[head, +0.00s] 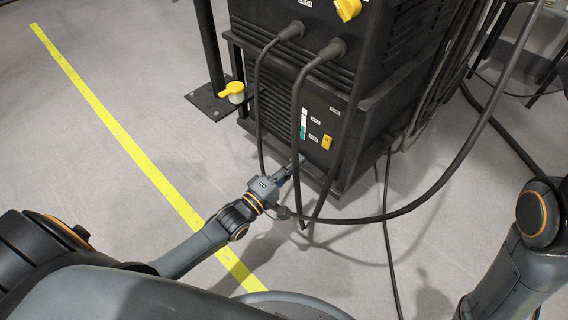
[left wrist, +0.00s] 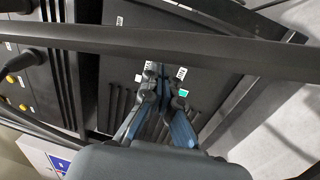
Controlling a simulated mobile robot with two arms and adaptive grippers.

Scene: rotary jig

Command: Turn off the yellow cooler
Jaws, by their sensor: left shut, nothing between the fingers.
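The cooler (head: 268,107) is the lower black box of a stacked unit. Its front has a yellow rocker switch (head: 326,142) and a white and green level strip (head: 303,125). My left gripper (head: 299,161) is shut and empty, low at the front, left of and below the switch. Whether it touches the panel I cannot tell. In the left wrist view the shut fingers (left wrist: 165,75) overlap the panel (left wrist: 120,67) between two white labels, with a green patch (left wrist: 183,92) beside them. The yellow switch is not visible there. My right gripper is out of view.
Thick black cables (head: 297,104) hang in front of the panel, and one crosses the left wrist view (left wrist: 220,52). The upper unit (head: 372,45) has a yellow knob (head: 347,10). A post with a yellow-capped item (head: 232,91) stands at left.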

